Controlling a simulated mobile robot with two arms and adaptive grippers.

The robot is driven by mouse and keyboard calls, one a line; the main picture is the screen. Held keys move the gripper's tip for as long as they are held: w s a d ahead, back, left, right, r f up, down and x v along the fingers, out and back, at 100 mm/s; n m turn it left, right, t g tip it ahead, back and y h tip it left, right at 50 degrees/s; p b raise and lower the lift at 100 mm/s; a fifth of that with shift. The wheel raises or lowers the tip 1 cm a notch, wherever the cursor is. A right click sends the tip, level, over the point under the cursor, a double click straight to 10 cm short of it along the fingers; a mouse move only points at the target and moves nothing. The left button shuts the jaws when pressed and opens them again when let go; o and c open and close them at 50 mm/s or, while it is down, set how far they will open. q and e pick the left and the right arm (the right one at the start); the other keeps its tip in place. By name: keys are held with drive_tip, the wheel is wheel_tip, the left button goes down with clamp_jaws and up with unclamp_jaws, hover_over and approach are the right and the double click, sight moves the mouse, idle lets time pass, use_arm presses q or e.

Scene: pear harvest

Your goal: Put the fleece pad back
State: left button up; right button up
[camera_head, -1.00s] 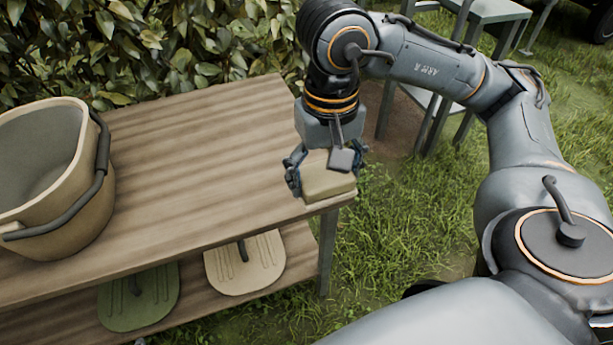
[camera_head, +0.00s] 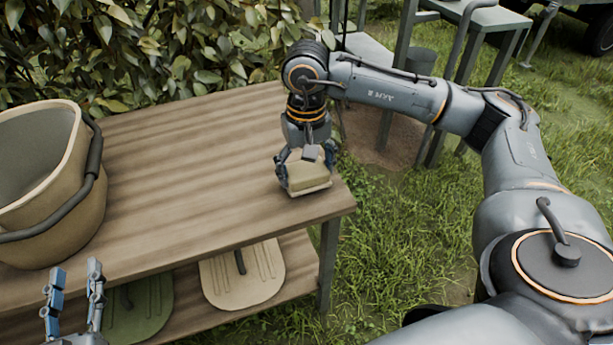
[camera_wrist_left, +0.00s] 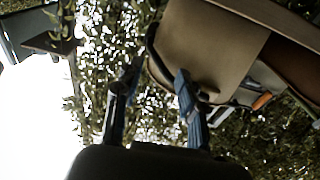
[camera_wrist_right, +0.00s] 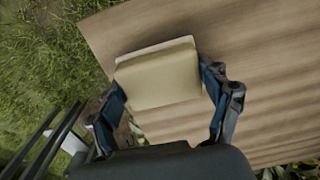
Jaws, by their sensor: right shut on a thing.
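The fleece pad (camera_head: 308,176) is a small cream block at the right end of the wooden table. My right gripper (camera_head: 305,172) is shut on it from above. The pad also shows between the fingers in the right wrist view (camera_wrist_right: 160,75). It is over the tabletop near the corner; I cannot tell whether it touches the wood. My left gripper (camera_head: 75,290) is open and empty at the lower left, in front of the table. The left wrist view shows its fingers (camera_wrist_left: 150,95) apart with nothing between them.
A tan bucket (camera_head: 75,215) with a dark handle stands at the table's left. A green lid-like panel (camera_head: 145,305) and a cream one (camera_head: 243,278) lie on the lower shelf. The middle of the tabletop (camera_head: 200,170) is clear. Grey stands (camera_head: 485,20) are behind.

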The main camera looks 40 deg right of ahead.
sight(306, 168)
use_arm(q)
drive_tip(key=shift+s+d+r+t, duration=0.1)
drive_tip(key=shift+r+t, duration=0.5)
drive_tip(key=shift+r, duration=0.4)
use_arm(e)
drive_tip(key=shift+f, duration=0.65)
drive_tip(key=shift+f, duration=0.1)
drive_tip(key=o, duration=1)
use_arm(q)
drive_tip(key=shift+s+r+t, duration=0.1)
drive_tip(key=shift+r+t, duration=0.3)
drive_tip(key=shift+r, duration=0.1)
use_arm(e)
wheel_tip(306, 168, up, 7)
drive_tip(key=shift+r+p, duration=0.1)
drive_tip(key=shift+p, duration=0.85)
use_arm(q)
drive_tip(key=s+a+f+g+y, duration=0.1)
drive_tip(key=s+f+g, duration=0.1)
drive_tip(key=f+g, duration=0.2)
drive_tip(key=s+a+f+g+y+p, duration=0.1)
drive_tip(key=f+g, duration=0.4)
drive_tip(key=f, duration=0.5)
drive_tip(key=shift+s+a+f+g+y, duration=0.3)
drive_tip(key=shift+s+a+f, duration=0.05)
drive_tip(key=shift+s+a, duration=0.3)
use_arm(e)
wheel_tip(306, 168, up, 5)
drive_tip(key=shift+r, duration=0.1)
